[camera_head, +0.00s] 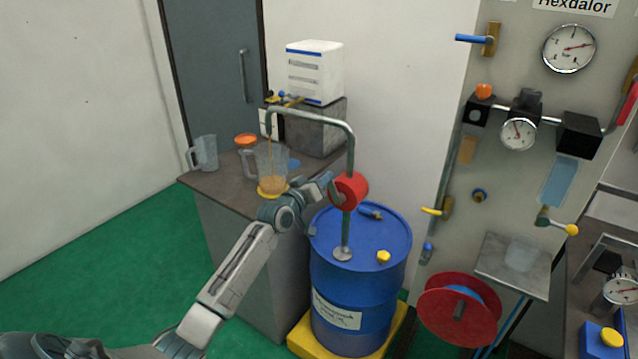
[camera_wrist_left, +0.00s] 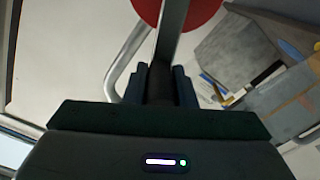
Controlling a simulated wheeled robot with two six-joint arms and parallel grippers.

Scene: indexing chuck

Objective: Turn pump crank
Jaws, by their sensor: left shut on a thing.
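The red pump body (camera_head: 351,188) sits on a grey upright pipe on top of the blue drum (camera_head: 335,280). Its grey spout pipe (camera_head: 345,128) bends left over a clear jug (camera_head: 272,158) on the counter. Amber liquid runs from the spout, and some lies in the jug. My left gripper (camera_head: 329,186) is at the left side of the pump, shut on the crank handle (camera_wrist_left: 162,82). In the left wrist view, the dark grip lies between the fingers, and the grey crank arm (camera_wrist_left: 172,35) runs up toward the red body. My right gripper is not in view.
A red hose reel (camera_head: 460,308) and a grey gauge panel stand right of the drum. Green floor is free at left.

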